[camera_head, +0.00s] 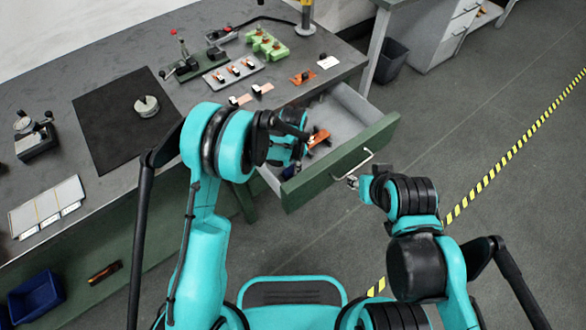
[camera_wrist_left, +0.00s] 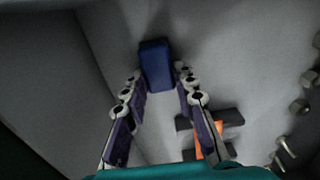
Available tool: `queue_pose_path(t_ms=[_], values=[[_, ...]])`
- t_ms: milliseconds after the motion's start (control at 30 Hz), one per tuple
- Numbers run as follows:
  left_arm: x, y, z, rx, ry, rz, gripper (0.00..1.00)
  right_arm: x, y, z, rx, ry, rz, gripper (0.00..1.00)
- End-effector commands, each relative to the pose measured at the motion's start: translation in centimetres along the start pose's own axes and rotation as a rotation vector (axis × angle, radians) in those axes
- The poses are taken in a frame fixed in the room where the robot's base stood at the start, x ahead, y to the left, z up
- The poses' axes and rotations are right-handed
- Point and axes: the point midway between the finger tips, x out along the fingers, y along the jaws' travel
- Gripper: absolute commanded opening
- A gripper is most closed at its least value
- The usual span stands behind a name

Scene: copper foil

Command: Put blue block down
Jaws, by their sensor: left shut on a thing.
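The blue block (camera_wrist_left: 156,66) is between the fingertips of my left gripper (camera_wrist_left: 158,78) in the left wrist view, over the light grey drawer floor. I cannot tell whether the block touches the floor. In the head view my left gripper (camera_head: 291,152) reaches down into the open drawer (camera_head: 347,116), shut on the block. Only a small bit of the blue block (camera_head: 289,172) shows there, near the drawer's front. My right gripper (camera_head: 353,182) is outside the drawer, just below its handle (camera_head: 354,163). Its jaws are too small to read.
An orange-and-black tool (camera_head: 318,138) lies in the drawer beside my left gripper; it also shows in the left wrist view (camera_wrist_left: 206,140). The drawer's green front (camera_head: 310,180) stands close to both grippers. The worktop holds a black mat (camera_head: 100,105) and several parts.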

Motion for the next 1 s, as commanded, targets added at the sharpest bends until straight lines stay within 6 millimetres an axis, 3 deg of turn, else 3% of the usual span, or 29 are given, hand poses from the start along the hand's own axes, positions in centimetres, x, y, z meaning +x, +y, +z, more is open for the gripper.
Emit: queue_pose_path(t_ms=[333,367,400,433,767,867,1000], values=[[0.4,0.0,0.0,0.0,0.0,0.0,0.0,0.3,0.0,0.2,0.0,0.0,0.0,0.38],[0.3,0.0,0.0,0.0,0.0,0.0,0.34,0.2,0.0,0.1,0.0,0.0,0.0,0.38],[0.2,0.0,0.0,0.0,0.0,0.0,0.45,0.2,0.0,0.1,0.0,0.0,0.0,0.38],[0.2,0.0,0.0,0.0,0.0,0.0,0.47,0.2,0.0,0.1,0.0,0.0,0.0,0.38],[0.0,0.0,0.0,0.0,0.0,0.0,0.47,0.0,0.0,0.0,0.0,0.0,0.0,0.38],[-1.1,0.0,0.0,0.0,0.0,0.0,0.47,-0.5,0.0,-0.4,0.0,0.0,0.0,0.38],[-4.0,0.0,0.0,0.0,0.0,0.0,0.47,-1.7,0.0,-1.2,0.0,0.0,0.0,0.38]])
